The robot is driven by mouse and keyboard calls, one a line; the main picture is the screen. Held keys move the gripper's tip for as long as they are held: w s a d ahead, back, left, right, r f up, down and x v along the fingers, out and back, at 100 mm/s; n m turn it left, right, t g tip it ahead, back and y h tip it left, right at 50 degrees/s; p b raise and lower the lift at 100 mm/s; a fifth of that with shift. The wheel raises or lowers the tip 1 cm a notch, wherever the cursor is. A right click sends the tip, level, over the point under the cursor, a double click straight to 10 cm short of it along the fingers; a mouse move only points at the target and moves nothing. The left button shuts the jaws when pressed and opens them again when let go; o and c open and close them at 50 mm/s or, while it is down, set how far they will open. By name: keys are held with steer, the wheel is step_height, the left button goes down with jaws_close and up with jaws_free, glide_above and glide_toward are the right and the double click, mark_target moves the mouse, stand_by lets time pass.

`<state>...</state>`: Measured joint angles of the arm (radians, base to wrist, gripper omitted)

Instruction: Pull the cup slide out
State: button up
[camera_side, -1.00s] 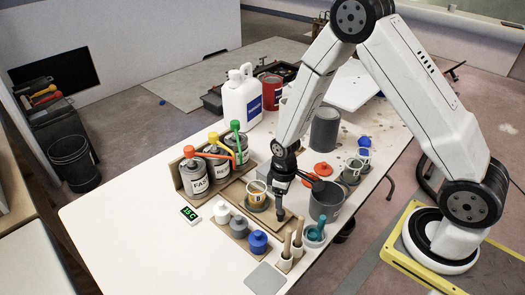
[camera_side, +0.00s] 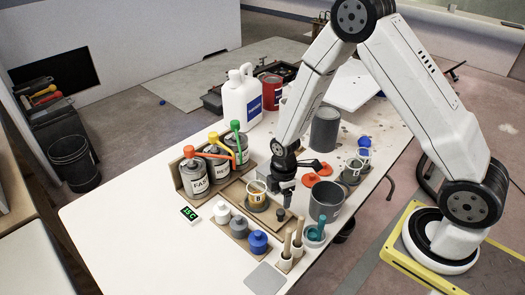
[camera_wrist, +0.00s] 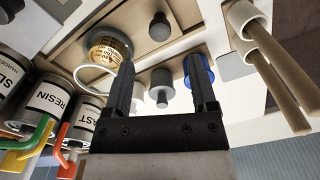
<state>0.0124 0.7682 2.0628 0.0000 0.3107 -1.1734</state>
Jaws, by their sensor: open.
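The cup slide (camera_side: 236,196) is a flat wooden tray with a dark knob (camera_side: 281,214) at its near right end. A clear cup with amber contents (camera_side: 257,197) stands on it. My gripper (camera_side: 284,200) is just above the slide, beside the cup and near the knob, with its lower part partly overlapping the scene behind. In the wrist view the jaws (camera_wrist: 161,64) are apart and empty. The knob (camera_wrist: 159,27) shows ahead of them, apart from the fingers, and the cup (camera_wrist: 108,46) is to the left.
Three labelled cans (camera_side: 194,177) with coloured handles stand behind the slide. White, grey and blue capped bottles (camera_side: 239,227) stand in front. Brush handles (camera_side: 298,233) in holders and a grey pot (camera_side: 326,200) are to the right.

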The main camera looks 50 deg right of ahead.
mark_target(281, 211)
steer(key=shift+f, duration=0.1)
steer(key=shift+f, duration=3.8)
jaws_close()
